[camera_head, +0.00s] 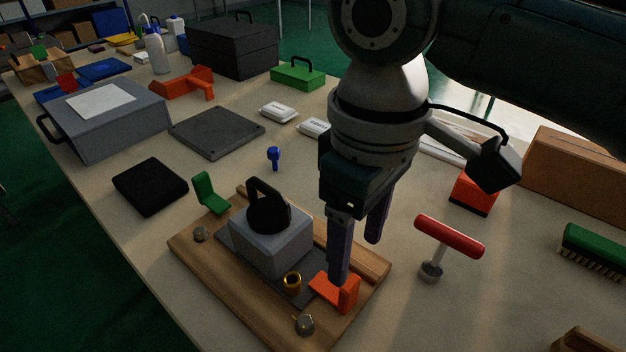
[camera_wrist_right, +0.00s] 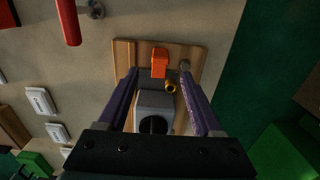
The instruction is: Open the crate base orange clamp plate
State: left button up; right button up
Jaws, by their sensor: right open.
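The orange clamp plate (camera_head: 347,292) is a small L-shaped piece at the near right of the wooden crate base (camera_head: 188,258). It has a flat part and a raised tab, and also shows in the right wrist view (camera_wrist_right: 159,62). My right gripper (camera_head: 358,262) is open above it, with one finger close in front of the plate in the head view. In the right wrist view the plate appears between the two fingers (camera_wrist_right: 158,72). I cannot tell whether a finger touches it. My left gripper is not in view.
A grey block (camera_head: 270,242) with a black handle sits on the base, beside a brass bushing (camera_head: 292,282) and metal knobs. A green clamp plate (camera_head: 209,193) stands at the far left. A red-handled T-shaped tool (camera_head: 448,237) stands to the right.

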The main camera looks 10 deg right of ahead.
aim_at(351, 283)
notch_tip(351, 283, down, 8)
jog(key=shift+f+b, duration=0.25)
jog(key=shift+b, duration=0.9)
jog(key=shift+c, duration=0.2)
jog(key=c, duration=0.9)
grip_shut()
